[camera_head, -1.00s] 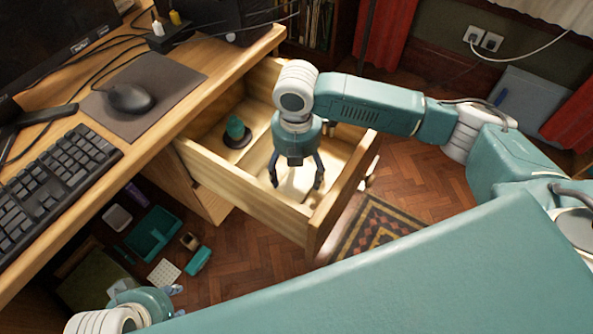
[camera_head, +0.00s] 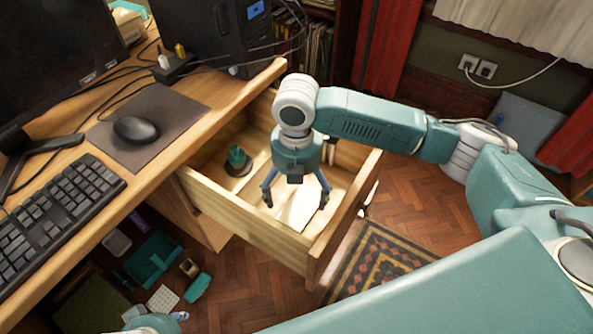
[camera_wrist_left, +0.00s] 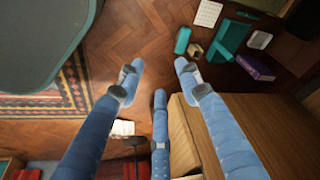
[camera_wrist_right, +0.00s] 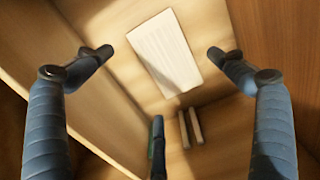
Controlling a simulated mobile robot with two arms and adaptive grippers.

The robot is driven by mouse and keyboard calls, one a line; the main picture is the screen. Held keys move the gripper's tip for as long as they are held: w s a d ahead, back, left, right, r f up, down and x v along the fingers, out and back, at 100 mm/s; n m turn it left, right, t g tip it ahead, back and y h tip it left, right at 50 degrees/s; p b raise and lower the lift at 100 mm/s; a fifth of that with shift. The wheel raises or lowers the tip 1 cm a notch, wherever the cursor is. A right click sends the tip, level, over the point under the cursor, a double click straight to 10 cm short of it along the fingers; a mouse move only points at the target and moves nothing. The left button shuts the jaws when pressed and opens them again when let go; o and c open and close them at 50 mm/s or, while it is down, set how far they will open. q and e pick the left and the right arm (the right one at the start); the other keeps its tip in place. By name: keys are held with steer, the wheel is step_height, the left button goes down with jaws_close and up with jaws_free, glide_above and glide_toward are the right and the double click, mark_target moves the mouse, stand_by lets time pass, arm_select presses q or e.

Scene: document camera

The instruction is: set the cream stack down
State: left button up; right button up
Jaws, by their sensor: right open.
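The cream stack (camera_head: 298,212) lies flat in the open wooden drawer (camera_head: 250,218). In the right wrist view the stack (camera_wrist_right: 165,52) is a pale, faintly lined rectangle on the drawer floor, lying slightly turned. My right gripper (camera_head: 296,198) is above it, fingers pointing down and spread wide. In the right wrist view the fingertips (camera_wrist_right: 160,55) stand on either side of the stack with gaps, and nothing is held. My left gripper (camera_wrist_left: 158,72) is open and empty, over the floor beside wooden furniture. Only a bit of it shows at the lower edge of the head view.
A small green cactus-like item (camera_head: 238,160) stands in the drawer's left part. Two small bars (camera_wrist_right: 191,127) lie near the stack. The desk (camera_head: 200,130) with keyboard (camera_head: 55,215) and mouse (camera_head: 136,130) is left. Several small items, including a teal tray (camera_head: 152,260), lie below.

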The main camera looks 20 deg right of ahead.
mark_target(296, 204)
arm_select(q)
step_height(296, 204, down, 8)
steer(key=p, duration=0.1)
steer(key=shift+g+p, duration=0.3)
steer(key=shift+p, duration=0.05)
arm_select(e)
step_height(296, 204, up, 8)
steer(key=shift+f, duration=0.2)
arm_select(q)
steer(key=shift+r, duration=0.1)
